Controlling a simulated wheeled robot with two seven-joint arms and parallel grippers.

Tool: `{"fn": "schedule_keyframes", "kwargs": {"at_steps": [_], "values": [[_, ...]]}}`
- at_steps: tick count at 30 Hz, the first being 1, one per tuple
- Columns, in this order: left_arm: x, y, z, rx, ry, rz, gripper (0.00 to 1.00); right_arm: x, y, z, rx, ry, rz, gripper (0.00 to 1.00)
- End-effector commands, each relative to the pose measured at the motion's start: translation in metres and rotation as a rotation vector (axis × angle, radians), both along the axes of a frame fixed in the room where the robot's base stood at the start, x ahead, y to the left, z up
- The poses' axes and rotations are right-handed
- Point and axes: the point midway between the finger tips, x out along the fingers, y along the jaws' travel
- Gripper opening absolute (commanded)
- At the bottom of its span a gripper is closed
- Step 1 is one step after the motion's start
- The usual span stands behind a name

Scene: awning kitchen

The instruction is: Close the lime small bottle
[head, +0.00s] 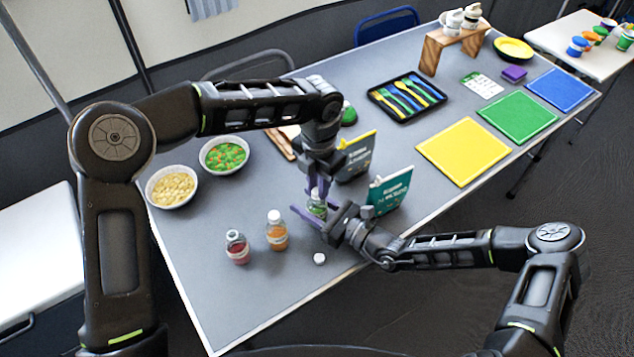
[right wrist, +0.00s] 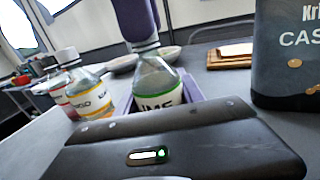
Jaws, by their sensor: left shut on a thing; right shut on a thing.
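The lime small bottle (head: 317,208) is a clear bottle with a green and white label, standing roughly upright near the table's front edge. It also shows in the right wrist view (right wrist: 157,80). My left gripper (head: 318,188) comes down from above and is shut at the bottle's top; its purple fingers hide the mouth. My right gripper (head: 319,213) reaches in from the right, low down, and is shut on the bottle's body. A loose white cap (head: 319,259) lies on the table in front of the bottle.
An orange bottle (head: 276,232) with a white cap and a red bottle (head: 238,249) stand to the left. Two book-like boxes, one teal (head: 388,190) and one dark (head: 356,158), stand close behind and right. Two food bowls (head: 171,187) are at the left.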

Motion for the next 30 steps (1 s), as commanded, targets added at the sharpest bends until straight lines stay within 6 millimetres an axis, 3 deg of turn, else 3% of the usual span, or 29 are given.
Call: {"fn": "schedule_keyframes", "kwargs": {"at_steps": [5,14,15,21,23,30], "values": [[-0.0025,-0.0008,-0.0012,-0.011,0.009,-0.152,0.00,0.0012,0.0000,0.0003,-0.001,-0.001,-0.001,0.00],[-0.0008,-0.0007,0.0017,-0.011,0.001,-0.170,0.00,0.0015,-0.0002,0.0002,0.000,0.000,-0.002,0.00],[-0.0008,-0.0007,0.0017,-0.011,0.001,-0.170,0.22,0.0015,-0.0002,0.0003,0.000,0.000,-0.002,0.00],[-0.0003,-0.0004,0.0018,-0.011,-0.001,-0.168,0.38,0.0013,-0.0002,0.0003,0.000,0.000,-0.002,0.00],[-0.0002,-0.0004,0.0019,-0.010,-0.001,-0.168,0.43,0.0012,-0.0002,0.0003,-0.001,-0.001,-0.002,0.00],[0.0002,-0.0001,0.0020,-0.009,-0.002,-0.165,0.39,0.0010,-0.0001,0.0002,0.000,0.000,-0.001,0.00]]}}
